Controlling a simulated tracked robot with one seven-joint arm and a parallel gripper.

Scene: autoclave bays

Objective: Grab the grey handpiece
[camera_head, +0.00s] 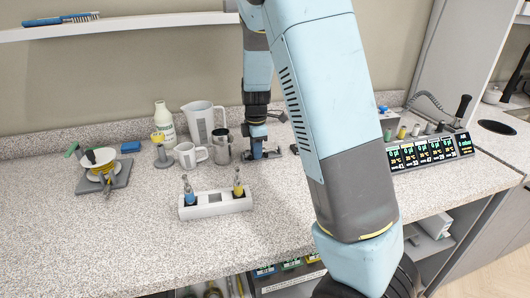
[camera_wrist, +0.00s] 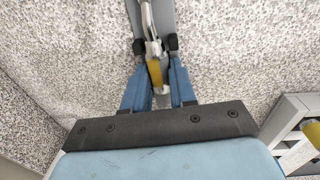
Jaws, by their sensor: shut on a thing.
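My gripper (camera_head: 257,153) is low over the back of the counter, right of the metal cup. In the wrist view my gripper (camera_wrist: 154,46) has its two dark fingertips closed on a slim silver-grey piece (camera_wrist: 153,48), which looks like the grey handpiece. A mustard-yellow section shows below the tips, between the blue fingers. A flat grey strip (camera_wrist: 164,13) lies beyond the fingertips. In the head view the held piece is too small and covered to make out. A white holder (camera_head: 215,204) stands at the front with a blue-based handpiece (camera_head: 188,190) and a yellow-based handpiece (camera_head: 238,184) upright in it.
A measuring jug (camera_head: 202,120), white mug (camera_head: 188,155), metal cup (camera_head: 221,147) and bottle (camera_head: 165,125) stand left of my gripper. A display unit (camera_head: 430,152) is at right. The front-left counter is clear.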

